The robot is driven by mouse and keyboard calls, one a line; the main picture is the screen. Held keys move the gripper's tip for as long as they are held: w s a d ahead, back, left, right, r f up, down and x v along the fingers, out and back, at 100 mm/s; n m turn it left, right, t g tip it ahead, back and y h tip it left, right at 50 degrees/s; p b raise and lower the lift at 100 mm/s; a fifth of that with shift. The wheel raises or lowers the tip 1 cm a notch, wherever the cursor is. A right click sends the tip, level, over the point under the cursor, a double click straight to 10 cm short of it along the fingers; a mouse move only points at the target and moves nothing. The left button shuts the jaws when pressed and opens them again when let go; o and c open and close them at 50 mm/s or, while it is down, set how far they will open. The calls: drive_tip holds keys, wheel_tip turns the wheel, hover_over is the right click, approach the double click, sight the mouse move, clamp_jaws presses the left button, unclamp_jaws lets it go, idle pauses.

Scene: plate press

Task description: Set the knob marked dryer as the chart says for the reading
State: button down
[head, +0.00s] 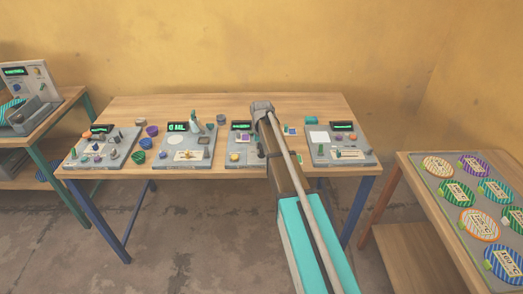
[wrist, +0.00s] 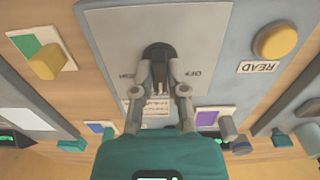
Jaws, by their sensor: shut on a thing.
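In the wrist view my gripper (wrist: 160,72) is shut on a dark round knob (wrist: 157,50) on a grey panel (wrist: 110,35). An upside-down label reading OFF stands right of the knob; another label to its left is partly hidden by a finger. I cannot read the name dryer. A small printed card (wrist: 157,107) lies behind the fingers, too small to read. In the head view my arm covers part of the third panel (head: 233,163); its green display (head: 241,125) is too small to read. The gripped knob is hidden there.
A yellow button (wrist: 275,42) marked READ sits right of the knob. Other panels stand on the table, one with a green display (head: 178,127), one at far right (head: 365,155). A side table at right holds striped discs (head: 480,225).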

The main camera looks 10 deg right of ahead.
drive_tip(key=c, duration=0.7)
unclamp_jaws()
drive_tip(key=shift+o, duration=0.2)
drive_tip(key=shift+m, duration=0.5)
drive_tip(key=m, duration=1)
wheel_tip(320, 180, up, 14)
drive_tip(key=p, duration=1.4)
drive_tip(key=s+a+f+n+b, duration=0.1)
drive_tip(key=s+f+n+b, duration=0.3)
drive_tip(key=s, duration=0.5)
drive_tip(key=s+a+f+n+b, duration=0.2)
drive_tip(key=s+f+n+b, duration=0.2)
drive_tip(key=s, duration=0.5)
drive_tip(key=s+a+f+n+b, duration=0.1)
drive_tip(key=s+f+n+b, duration=0.3)
drive_tip(key=s, duration=0.5)
drive_tip(key=shift+s+a+f+n, duration=0.3)
drive_tip(key=shift+s+n, duration=0.1)
drive_tip(key=shift+n, duration=0.4)
